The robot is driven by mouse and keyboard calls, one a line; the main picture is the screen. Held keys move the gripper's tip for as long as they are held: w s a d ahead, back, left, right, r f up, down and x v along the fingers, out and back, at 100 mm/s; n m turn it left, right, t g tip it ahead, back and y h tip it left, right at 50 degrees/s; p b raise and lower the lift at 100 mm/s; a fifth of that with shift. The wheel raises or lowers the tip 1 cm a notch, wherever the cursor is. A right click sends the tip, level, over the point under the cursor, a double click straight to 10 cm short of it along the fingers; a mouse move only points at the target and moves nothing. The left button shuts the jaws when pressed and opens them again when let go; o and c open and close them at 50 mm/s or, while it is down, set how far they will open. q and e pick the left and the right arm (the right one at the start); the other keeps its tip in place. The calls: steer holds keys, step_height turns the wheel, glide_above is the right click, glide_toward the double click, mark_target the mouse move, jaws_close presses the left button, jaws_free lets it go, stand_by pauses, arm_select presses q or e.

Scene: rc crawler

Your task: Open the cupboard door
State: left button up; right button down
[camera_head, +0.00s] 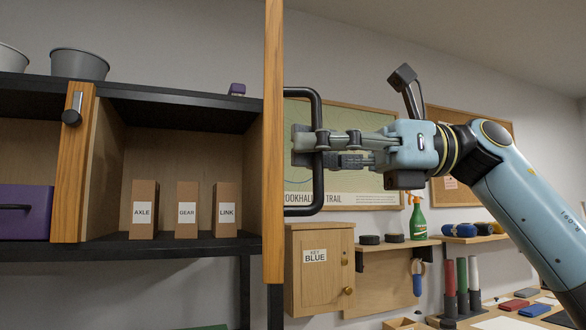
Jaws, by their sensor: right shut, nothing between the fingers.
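The cupboard door (273,130) stands swung out and shows nearly edge-on as a tall wooden strip. Its black D-shaped handle (318,190) sticks out to the right of it. Behind the door the black-framed cupboard (180,243) is open to view, with boxes labelled AXLE (144,190), GEAR (187,190) and LINK (226,190) standing inside. My right gripper (303,145) is shut and empty, its fingers overlapping the handle's upright bar in the picture; whether they touch it I cannot tell. My left gripper is not in view.
A wooden post with a dark latch (72,108) stands left of the boxes, beside a purple case (26,212). Grey buckets (79,65) stand on top. At right are a small KEY BLUE cabinet (318,285), a green spray bottle (417,220) and a worktop with coloured items.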

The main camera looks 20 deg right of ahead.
steer(key=d+n+g+b, duration=0.2)
steer(key=d+g+b, duration=0.2)
steer(key=d, duration=0.4)
steer(key=shift+s+n+b, duration=0.4)
steer(key=shift+s, duration=0.05)
steer(key=c, duration=1.4)
jaws_free()
steer(key=shift+d, duration=0.1)
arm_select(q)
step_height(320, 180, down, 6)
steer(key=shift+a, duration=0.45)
arm_select(e)
steer(key=d, duration=0.4)
steer(key=w+d, duration=0.1)
steer(key=d, duration=0.7)
steer(key=shift+w, duration=0.15)
